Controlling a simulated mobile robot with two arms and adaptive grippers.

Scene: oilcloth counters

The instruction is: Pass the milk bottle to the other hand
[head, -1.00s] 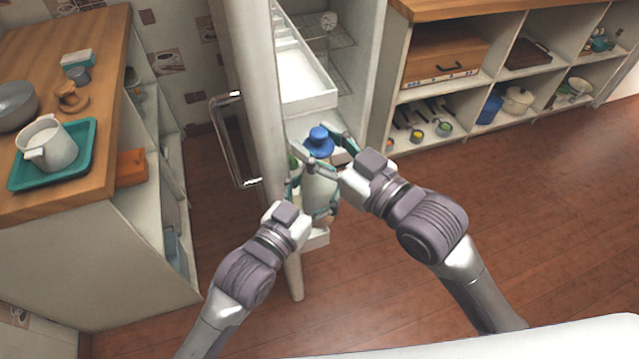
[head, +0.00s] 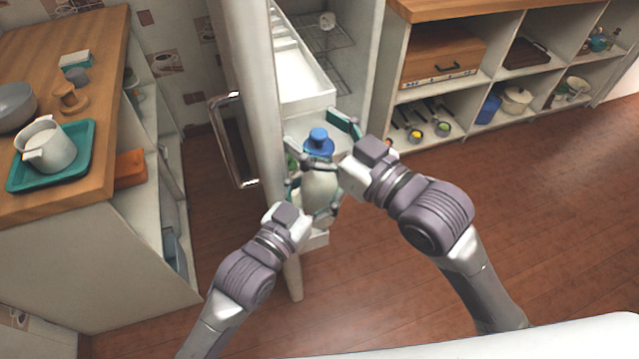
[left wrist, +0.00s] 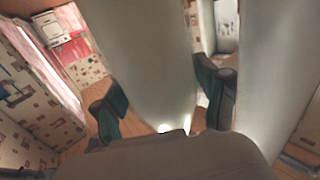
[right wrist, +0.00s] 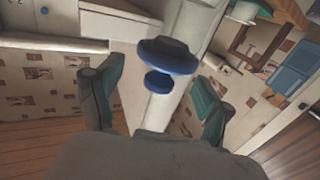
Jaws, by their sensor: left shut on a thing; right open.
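The milk bottle (head: 320,184) is pale with a blue cap (head: 318,141) and stands upright in the air in front of the open fridge. My left gripper (head: 312,203) is shut on its lower body; the left wrist view shows the pale bottle (left wrist: 150,65) between the left fingers (left wrist: 170,103). My right gripper (head: 322,150) is open near the bottle's top, its fingers spread either side of the neck. In the right wrist view the blue cap (right wrist: 167,55) shows between and beyond the open right fingers (right wrist: 155,98). Contact of the right fingers cannot be told.
The open fridge door (head: 252,100) with its metal handle (head: 232,140) stands just left of the bottle. A white drawer (head: 303,85) is behind. A wooden counter at left holds a teal tray (head: 85,150) with a white jug (head: 45,145). Open floor lies to the right.

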